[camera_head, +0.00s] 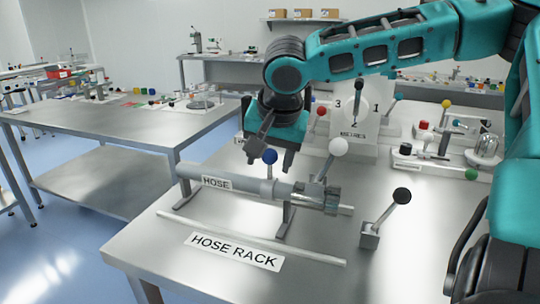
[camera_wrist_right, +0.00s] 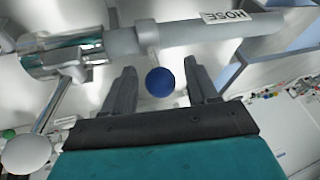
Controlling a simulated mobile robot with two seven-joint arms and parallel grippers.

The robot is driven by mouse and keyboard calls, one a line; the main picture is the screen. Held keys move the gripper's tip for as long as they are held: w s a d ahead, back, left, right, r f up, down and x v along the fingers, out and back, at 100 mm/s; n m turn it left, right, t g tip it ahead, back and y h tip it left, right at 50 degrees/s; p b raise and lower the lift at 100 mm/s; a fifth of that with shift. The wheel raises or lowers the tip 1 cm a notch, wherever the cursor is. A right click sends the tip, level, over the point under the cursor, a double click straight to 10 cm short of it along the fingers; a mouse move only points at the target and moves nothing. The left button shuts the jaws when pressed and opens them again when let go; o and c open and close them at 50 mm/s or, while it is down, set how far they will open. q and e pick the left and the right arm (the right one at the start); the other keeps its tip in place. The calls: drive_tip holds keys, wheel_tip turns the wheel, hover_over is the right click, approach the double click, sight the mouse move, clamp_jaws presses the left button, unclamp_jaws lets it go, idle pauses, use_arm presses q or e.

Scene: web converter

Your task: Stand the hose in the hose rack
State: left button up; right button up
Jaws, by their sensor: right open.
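The hose (camera_head: 240,187) is a grey tube with a "HOSE" label and a shiny metal coupling at its right end. It lies roughly level above the table, over thin metal supports. The "HOSE RACK" label (camera_head: 234,251) lies on the table in front of it. My right gripper (camera_head: 270,160) points down just above and behind the hose, open and holding nothing. In the right wrist view a blue ball knob (camera_wrist_right: 160,82) shows between the open fingers, and the hose (camera_wrist_right: 205,31) lies beyond them. My left gripper is out of view.
A white ball lever (camera_head: 338,147) rises by the coupling, and a black ball lever (camera_head: 401,196) stands on a metal block to the right. A white dial unit (camera_head: 355,135) stands behind. The table's front right (camera_head: 400,270) is clear. Another table (camera_head: 120,125) stands at left.

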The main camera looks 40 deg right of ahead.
drive_tip(key=shift+r, duration=0.1)
drive_tip(key=shift+r, duration=0.25)
drive_tip(key=p+v, duration=0.2)
drive_tip(key=v, duration=0.9)
drive_tip(key=shift+s+r+p, duration=0.2)
drive_tip(key=shift+r+p, duration=0.05)
drive_tip(key=shift+p, duration=0.1)
drive_tip(key=shift+a, duration=0.15)
